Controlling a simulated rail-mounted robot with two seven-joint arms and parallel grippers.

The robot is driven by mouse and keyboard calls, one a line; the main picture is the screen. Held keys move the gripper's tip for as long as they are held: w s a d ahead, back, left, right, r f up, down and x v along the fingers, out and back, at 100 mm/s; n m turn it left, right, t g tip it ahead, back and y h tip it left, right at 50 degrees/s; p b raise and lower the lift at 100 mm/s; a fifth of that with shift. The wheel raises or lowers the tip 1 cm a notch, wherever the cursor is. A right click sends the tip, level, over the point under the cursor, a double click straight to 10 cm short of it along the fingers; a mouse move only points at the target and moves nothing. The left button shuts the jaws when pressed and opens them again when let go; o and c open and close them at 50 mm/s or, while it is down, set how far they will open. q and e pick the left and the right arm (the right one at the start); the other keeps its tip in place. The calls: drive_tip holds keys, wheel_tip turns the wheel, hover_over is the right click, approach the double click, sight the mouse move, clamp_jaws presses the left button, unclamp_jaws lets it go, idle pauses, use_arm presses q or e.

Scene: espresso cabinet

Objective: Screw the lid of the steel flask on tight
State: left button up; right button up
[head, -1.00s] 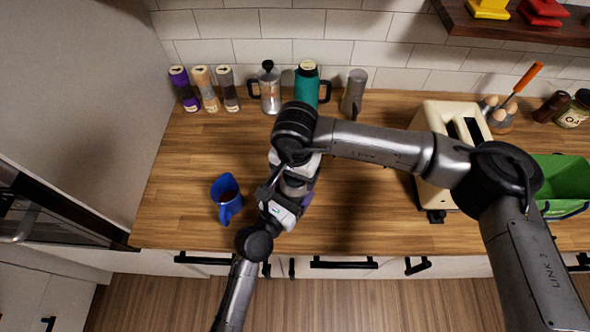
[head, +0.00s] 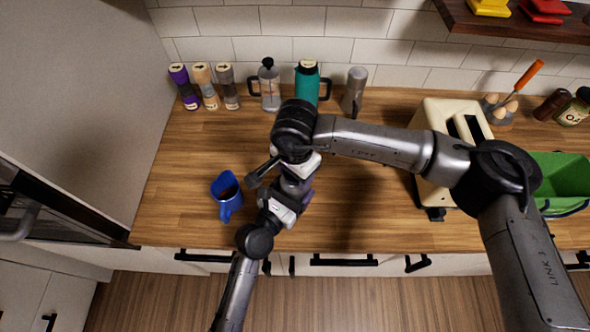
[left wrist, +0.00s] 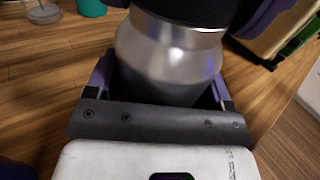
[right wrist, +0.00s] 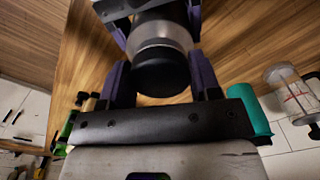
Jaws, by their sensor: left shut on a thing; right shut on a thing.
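The steel flask has a shiny silver body (left wrist: 168,58) and a black lid (right wrist: 160,72). My left gripper (left wrist: 163,85) is shut around the silver body. My right gripper (right wrist: 160,80) is shut on the black lid, with a purple finger on each side. The lid sits at the top of the body, and I cannot tell how tight it is. In the head view the two grippers meet above the counter, the left gripper (head: 285,207) nearer the front edge and the right gripper (head: 299,166) just behind it. They almost wholly hide the flask there.
A blue mug (head: 227,203) stands left of the grippers. A cream toaster (head: 434,150) and a green bin (head: 565,180) stand to the right. Several jars (head: 206,88), a French press (head: 268,88), a teal flask (head: 306,84) and a grey pot (head: 355,90) line the wall.

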drive_tip(key=shift+m, duration=0.3)
drive_tip(key=o, duration=1.1)
drive_tip(key=shift+r, duration=0.1)
wheel_tip(320, 180, up, 12)
use_arm(q)
drive_tip(key=o, duration=1.7)
